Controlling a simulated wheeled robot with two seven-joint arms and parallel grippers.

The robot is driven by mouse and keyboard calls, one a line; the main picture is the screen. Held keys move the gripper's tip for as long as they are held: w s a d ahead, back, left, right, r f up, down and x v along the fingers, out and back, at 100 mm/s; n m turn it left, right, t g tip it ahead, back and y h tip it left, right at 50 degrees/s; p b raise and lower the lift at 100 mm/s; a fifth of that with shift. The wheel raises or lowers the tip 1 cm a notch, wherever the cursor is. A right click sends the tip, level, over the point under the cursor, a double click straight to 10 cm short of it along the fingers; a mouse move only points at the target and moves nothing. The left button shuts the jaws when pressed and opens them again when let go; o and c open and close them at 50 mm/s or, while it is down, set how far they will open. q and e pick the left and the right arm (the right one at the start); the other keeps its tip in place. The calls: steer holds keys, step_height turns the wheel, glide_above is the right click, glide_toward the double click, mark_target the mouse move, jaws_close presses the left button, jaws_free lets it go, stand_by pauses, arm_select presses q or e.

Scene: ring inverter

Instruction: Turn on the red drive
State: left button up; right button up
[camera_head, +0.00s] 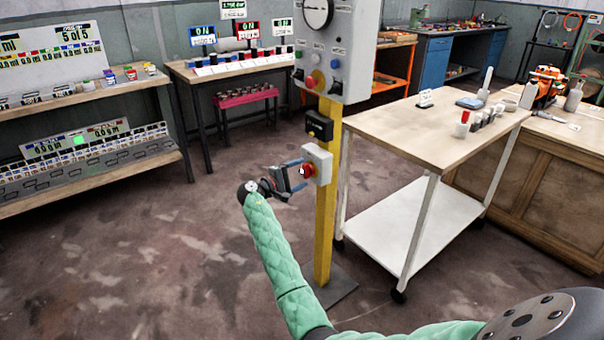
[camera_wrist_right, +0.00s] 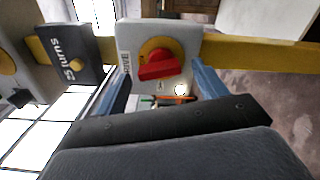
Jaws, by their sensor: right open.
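A red rotary knob (camera_head: 308,170) on a small grey box (camera_head: 318,155) sits low on the yellow post (camera_head: 327,215). In the right wrist view the knob (camera_wrist_right: 158,65) has a red bar handle on a yellow disc, with a partly readable label beside it. My right gripper (camera_head: 298,176) is open in front of this box. Its two blue fingers (camera_wrist_right: 160,78) stand either side of the knob; I cannot tell whether they touch it. A red-framed display (camera_head: 248,30) stands on the back table between a blue-framed and a green-framed one. My left gripper is out of view.
Above the knob are a black box (camera_head: 319,126), labelled "25 turns" in the wrist view, and a grey control panel (camera_head: 330,55). A white-legged cart (camera_head: 425,125) stands close on the right. Shelves (camera_head: 85,95) are at left. Floor left of the post is clear.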

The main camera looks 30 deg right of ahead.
steer(key=shift+d, duration=0.7)
steer(key=shift+c, duration=0.4)
steer(key=c, duration=0.9)
steer(key=m+b, duration=0.2)
steer(key=b, duration=0.1)
steer(key=shift+f, duration=0.2)
steer(key=shift+r+m+b, duration=0.15)
steer(key=shift+m+b, duration=0.2)
steer(key=shift+m, duration=0.25)
